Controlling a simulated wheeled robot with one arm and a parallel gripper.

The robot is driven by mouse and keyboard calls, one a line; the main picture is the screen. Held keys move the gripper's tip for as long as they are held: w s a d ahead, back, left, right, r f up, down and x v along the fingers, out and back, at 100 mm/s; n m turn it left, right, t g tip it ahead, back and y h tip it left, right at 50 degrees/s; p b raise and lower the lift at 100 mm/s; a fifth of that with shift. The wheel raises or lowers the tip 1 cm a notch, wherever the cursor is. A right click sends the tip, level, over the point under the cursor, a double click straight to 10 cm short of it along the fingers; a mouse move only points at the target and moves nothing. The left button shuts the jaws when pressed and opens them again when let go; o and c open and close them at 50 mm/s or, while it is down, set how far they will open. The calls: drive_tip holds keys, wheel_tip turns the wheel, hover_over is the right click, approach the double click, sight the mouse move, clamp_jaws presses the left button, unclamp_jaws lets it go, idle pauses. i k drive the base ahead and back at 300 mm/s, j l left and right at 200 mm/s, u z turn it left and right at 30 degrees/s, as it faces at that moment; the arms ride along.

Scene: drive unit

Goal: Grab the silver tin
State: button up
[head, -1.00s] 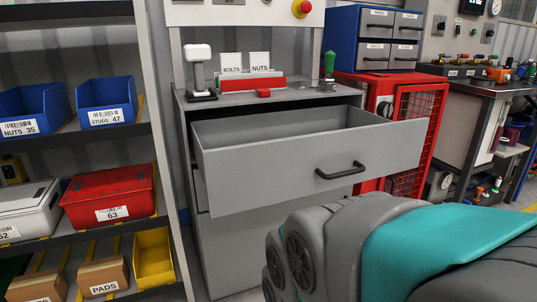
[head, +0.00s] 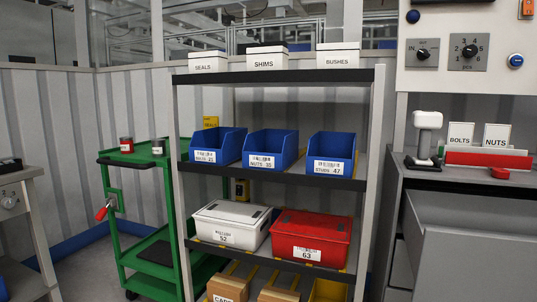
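A small silver-grey tin (head: 158,147) stands on the top shelf of the green trolley (head: 150,158), at the left in the head view. It looks upright, and its details are too small to make out. A tin with a red band (head: 126,145) stands to its left on the same shelf, a little apart. My gripper is not in view.
A grey shelving unit (head: 383,115) with blue bins, a white box (head: 229,222) and a red box (head: 312,235) stands right of the trolley. An open grey drawer (head: 475,230) juts out at the right. A workbench (head: 18,190) edges the left.

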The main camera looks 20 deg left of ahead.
sight(159, 149)
drive_tip(key=u, duration=1.65)
